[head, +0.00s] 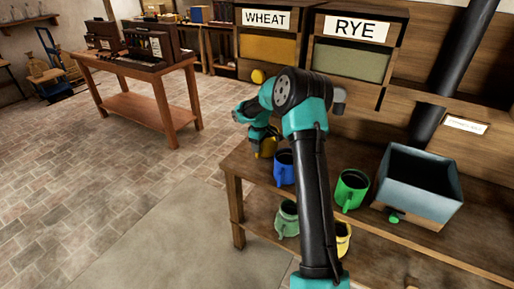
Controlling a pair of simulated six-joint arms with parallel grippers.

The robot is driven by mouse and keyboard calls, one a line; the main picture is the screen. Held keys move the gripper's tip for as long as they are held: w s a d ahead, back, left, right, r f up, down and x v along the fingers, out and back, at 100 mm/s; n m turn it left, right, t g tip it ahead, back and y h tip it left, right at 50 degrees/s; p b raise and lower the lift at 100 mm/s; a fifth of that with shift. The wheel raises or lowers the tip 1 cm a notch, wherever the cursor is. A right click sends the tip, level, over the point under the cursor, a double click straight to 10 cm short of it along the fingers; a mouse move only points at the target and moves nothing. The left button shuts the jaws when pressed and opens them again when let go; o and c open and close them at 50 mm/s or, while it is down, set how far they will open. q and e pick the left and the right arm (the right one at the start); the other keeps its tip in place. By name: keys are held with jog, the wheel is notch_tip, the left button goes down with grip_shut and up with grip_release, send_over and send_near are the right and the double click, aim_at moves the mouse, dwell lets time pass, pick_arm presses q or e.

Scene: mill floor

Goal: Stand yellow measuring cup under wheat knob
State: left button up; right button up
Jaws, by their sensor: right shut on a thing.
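The wheat knob (257,76) is a yellow ball on the front of the bin under the WHEAT sign (267,18). My right gripper (263,138) is near the far left corner of the wooden bench, in front of the wheat bin and below the knob in the picture. It is shut on a yellow measuring cup (268,149), which is mostly hidden by the gripper and the blue cup. Whether this cup touches the bench cannot be told. Another yellow cup (343,232) is partly hidden behind my right arm. My left gripper is out of view.
A blue cup (284,168) stands just right of the held cup. A green cup (351,188), a pale green cup (287,217) and a blue-grey open box (421,186) are nearby. The RYE bin (352,62) adjoins the wheat bin. A dark pipe (452,75) slants at right.

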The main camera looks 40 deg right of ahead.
jog(key=shift+a+f, duration=0.1)
jog(key=shift+f, duration=0.7)
jog(key=o, duration=1.3)
jog(key=shift+o, duration=0.2)
jog(key=shift+r, duration=0.1)
